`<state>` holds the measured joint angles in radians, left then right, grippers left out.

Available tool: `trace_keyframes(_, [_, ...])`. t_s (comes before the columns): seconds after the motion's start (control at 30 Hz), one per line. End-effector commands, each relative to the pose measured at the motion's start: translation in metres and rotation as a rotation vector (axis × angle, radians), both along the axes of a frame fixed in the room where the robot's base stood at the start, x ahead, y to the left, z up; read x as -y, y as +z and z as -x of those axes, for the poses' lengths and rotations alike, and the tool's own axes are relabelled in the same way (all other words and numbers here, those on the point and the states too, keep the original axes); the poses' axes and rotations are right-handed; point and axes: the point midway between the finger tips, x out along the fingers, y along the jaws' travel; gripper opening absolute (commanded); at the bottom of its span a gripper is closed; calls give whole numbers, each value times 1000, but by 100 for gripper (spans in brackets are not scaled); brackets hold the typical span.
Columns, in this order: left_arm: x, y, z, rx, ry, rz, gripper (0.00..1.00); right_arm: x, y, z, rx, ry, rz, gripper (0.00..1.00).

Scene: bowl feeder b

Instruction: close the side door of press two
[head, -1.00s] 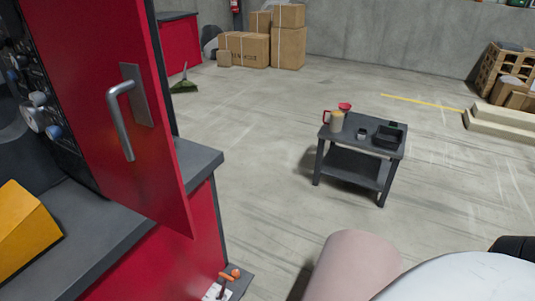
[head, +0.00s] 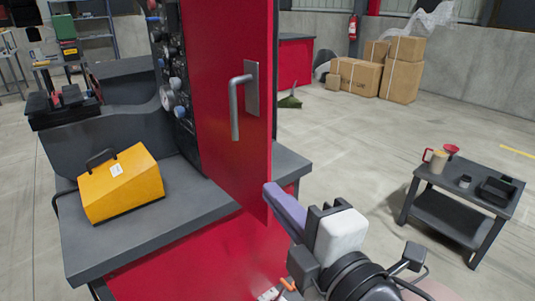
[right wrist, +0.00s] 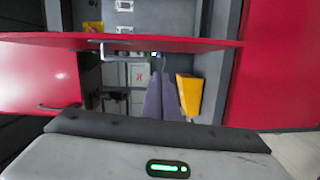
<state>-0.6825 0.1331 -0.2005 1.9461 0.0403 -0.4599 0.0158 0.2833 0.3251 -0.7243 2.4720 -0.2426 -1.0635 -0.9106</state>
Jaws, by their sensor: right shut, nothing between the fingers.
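The side door (head: 228,90) is a tall red panel with a grey bar handle (head: 236,108). It stands open, sticking out from the press above the dark worktop. My right gripper (head: 270,190) has purple fingers, shut and empty. Its tips are at the door's lower right edge in the head view; I cannot tell whether they touch. In the right wrist view the fingers (right wrist: 165,97) point forward, and the door (right wrist: 190,44) shows nearly edge-on as a red strip across the upper part, with its handle (right wrist: 103,52). My left gripper is out of view.
A yellow box (head: 122,186) with a black handle sits on the grey worktop (head: 170,222) left of the door. A small dark table (head: 450,213) with a jug and trays stands right on open floor. Cardboard boxes (head: 360,77) are at the back.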

Motion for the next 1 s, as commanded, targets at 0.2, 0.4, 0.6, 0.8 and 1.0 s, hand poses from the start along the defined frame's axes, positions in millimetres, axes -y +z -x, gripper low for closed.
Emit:
trace_keyframes(0.2, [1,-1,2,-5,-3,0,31,-5,22,-1,78,5,73,0])
trace_keyframes(0.4, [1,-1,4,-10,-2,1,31,-20,22,-32,76,5,71,0])
trace_keyframes(0.6, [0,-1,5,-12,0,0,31,-38,22,-72,74,5,69,0])
trace_keyframes(0.8, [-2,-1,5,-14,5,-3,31,-26,21,-98,75,2,71,0])
trace_keyframes(1.0, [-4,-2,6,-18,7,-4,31,-14,21,-108,74,5,69,0])
